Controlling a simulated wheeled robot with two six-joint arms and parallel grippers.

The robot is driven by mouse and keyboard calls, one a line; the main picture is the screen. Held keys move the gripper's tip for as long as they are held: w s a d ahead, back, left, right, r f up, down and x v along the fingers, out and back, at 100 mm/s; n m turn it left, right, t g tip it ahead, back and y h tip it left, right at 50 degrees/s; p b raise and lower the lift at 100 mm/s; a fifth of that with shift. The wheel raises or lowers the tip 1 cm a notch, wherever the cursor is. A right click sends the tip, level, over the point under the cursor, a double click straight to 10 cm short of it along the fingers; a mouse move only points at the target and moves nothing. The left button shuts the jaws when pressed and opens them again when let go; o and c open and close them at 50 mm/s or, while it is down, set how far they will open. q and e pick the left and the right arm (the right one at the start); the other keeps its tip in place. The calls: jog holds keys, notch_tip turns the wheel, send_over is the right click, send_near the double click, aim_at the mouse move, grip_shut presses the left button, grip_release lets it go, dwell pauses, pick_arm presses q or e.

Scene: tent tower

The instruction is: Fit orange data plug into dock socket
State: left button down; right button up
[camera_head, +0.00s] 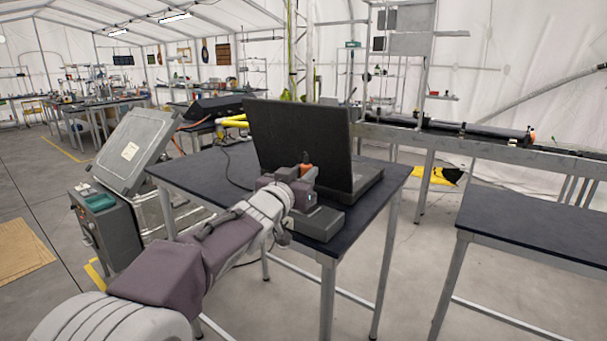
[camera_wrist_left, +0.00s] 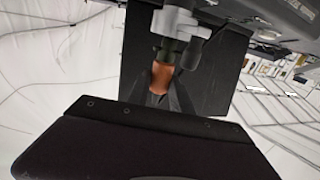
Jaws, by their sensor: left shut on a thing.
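The orange data plug (camera_head: 305,169) shows as a small orange piece at the end of my left arm, in front of the dark screen. In the left wrist view the orange plug (camera_wrist_left: 162,76) sits between the dark fingers of my left gripper (camera_wrist_left: 167,92). My left gripper (camera_head: 303,178) is shut on it. A low grey box (camera_head: 320,224), which may be the dock, rests on the table's near corner beneath the gripper. I cannot make out the socket or whether the plug touches it. My right gripper is in neither view.
The open dark laptop-like unit (camera_head: 300,137) stands upright behind the gripper on the dark-topped table (camera_head: 190,168). A grey case (camera_head: 131,150) is at the left. Another bare table (camera_head: 535,228) stands at the right, with open floor between.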

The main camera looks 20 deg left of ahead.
pick_arm(q)
jog(key=shift+f+b, duration=1.25)
jog(key=shift+f, duration=0.15)
jog(key=c, duration=1.1)
grip_release()
jog(key=shift+o, duration=0.2)
jog(key=s+a+p, duration=0.1)
jog(key=s, duration=0.8)
